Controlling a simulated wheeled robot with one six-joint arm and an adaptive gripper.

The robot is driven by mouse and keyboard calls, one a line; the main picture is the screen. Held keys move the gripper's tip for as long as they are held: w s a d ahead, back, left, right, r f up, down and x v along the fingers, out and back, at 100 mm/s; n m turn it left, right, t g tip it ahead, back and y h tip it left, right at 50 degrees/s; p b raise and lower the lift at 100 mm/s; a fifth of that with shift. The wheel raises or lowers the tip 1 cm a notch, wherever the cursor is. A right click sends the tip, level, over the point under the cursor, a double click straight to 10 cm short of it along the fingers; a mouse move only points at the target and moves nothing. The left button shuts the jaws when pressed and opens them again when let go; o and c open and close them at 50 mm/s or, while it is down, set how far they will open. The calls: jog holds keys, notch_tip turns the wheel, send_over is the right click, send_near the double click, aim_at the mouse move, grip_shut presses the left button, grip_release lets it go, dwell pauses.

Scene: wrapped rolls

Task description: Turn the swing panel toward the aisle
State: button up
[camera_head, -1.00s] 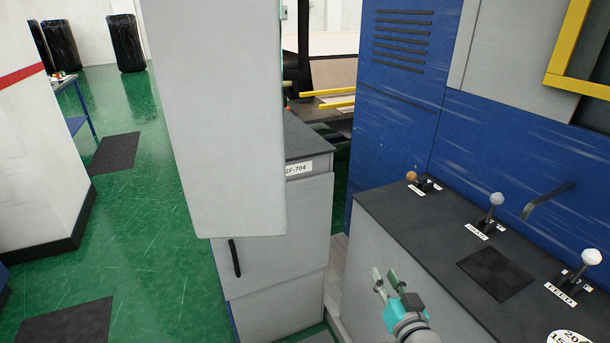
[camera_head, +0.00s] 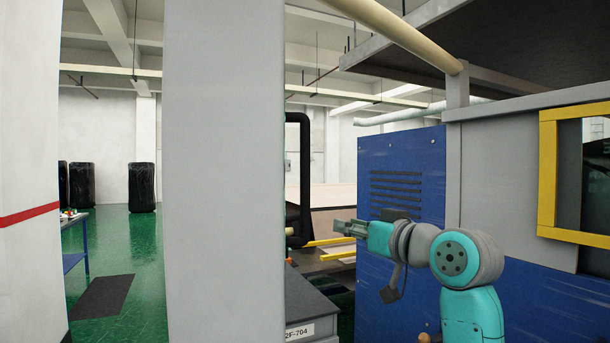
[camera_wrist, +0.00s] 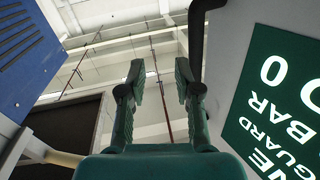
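The swing panel appears to be the tall grey slab (camera_head: 224,170) left of centre in the head view, seen near edge-on. In the wrist view, a grey face (camera_wrist: 232,55) with a green lettered sign (camera_wrist: 280,105) fills the right side. A dark bent bar (camera_wrist: 197,30) stands at its left edge; a black bar (camera_head: 306,170) also shows right of the slab in the head view. My gripper (camera_head: 342,228) is raised right of the slab, pointing left and apart from it. Its two fingers (camera_wrist: 160,72) are spread, with nothing between them.
A blue louvred cabinet (camera_head: 400,185) stands behind my arm. A yellow-framed window (camera_head: 547,180) is at right. A pipe (camera_head: 405,32) and dark overhang (camera_head: 480,50) are above. A low grey cabinet (camera_head: 312,305) lies below. Green floor (camera_head: 140,250) is open at left.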

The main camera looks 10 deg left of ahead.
aim_at(308, 163)
jog(key=s+a+r+n+g+y, duration=0.15)
jog(key=s+r, duration=0.25)
jog(key=r, duration=0.8)
jog(key=shift+n, duration=0.45)
jog(key=x, duration=1.1)
jog(key=shift+r, duration=0.1)
grip_shut()
